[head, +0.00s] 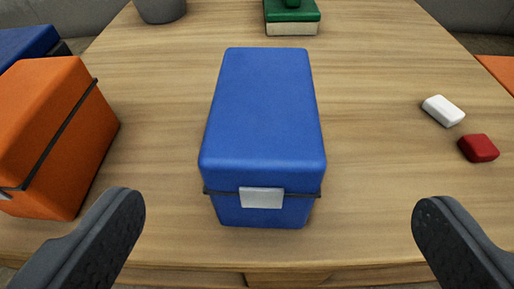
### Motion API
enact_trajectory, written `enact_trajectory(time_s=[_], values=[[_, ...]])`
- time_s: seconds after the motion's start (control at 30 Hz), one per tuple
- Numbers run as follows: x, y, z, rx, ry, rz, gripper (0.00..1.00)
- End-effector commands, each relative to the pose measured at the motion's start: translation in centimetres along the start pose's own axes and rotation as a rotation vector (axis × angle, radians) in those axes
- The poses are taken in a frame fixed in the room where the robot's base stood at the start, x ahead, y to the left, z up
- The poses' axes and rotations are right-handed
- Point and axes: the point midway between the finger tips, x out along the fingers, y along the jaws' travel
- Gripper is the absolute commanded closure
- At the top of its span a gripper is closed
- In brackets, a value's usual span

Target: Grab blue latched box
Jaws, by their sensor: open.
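The blue latched box (264,110) stands on the wooden table in the middle of the head view. It has a dark seam and a pale grey latch (261,197) on its near face. My gripper (278,225) is open, with one dark finger at the lower left and the other at the lower right. The box lies between and beyond the fingertips, and neither finger appears to touch it.
An orange box (50,130) with a dark blue one (27,42) behind it stands at left. A white block (443,111) and a red block (479,148) lie at right. A green-topped object (291,14) and a grey pot (160,9) are at the back. Table (375,150) beside the box is clear.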

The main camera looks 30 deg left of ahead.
Motion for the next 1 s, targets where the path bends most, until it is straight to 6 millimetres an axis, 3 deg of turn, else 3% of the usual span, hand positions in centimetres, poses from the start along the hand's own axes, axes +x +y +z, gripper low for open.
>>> enact_trajectory(time_s=[0.33, 0.67, 1.0], values=[[5.7, 0.0, -0.1, 0.000, 0.007, 0.001, 0.06], [7.8, -0.3, -0.1, -0.001, 0.004, 0.000, 0.06], [11.8, -0.7, -0.1, 0.000, 0.003, 0.002, 0.06]])
